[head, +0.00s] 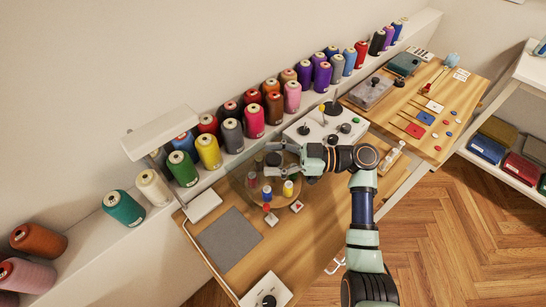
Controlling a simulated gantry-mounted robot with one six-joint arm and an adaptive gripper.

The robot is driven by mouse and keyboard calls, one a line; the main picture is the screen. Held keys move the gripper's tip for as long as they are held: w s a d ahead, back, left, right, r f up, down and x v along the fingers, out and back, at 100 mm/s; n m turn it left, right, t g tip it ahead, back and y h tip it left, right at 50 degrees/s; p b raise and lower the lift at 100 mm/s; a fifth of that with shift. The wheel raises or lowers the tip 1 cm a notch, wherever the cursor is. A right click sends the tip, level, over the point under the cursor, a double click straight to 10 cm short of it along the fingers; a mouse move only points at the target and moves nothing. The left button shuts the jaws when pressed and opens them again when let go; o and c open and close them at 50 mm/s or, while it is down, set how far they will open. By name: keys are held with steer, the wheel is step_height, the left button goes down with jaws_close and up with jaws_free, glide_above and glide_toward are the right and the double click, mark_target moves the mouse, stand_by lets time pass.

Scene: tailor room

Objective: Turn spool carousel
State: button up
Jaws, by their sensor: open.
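The spool carousel (278,200) is a round wooden turntable on the table, with several small spools on it. Darker and green spools are farther back, partly hidden by my gripper. My gripper (275,158) reaches in from the right over the back of the carousel, with its fingers open and pointing left. I cannot tell whether a finger touches a spool.
A grey mat (229,239) lies left of the carousel. A white panel with knobs (327,126) stands behind my gripper. Large thread cones line the wall shelf, including a yellow cone (208,151). A lamp (160,132) overhangs the left side. A white box with a black knob (267,291) is at the front.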

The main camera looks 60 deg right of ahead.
steer(key=v, duration=1.2)
stand_by(0.3)
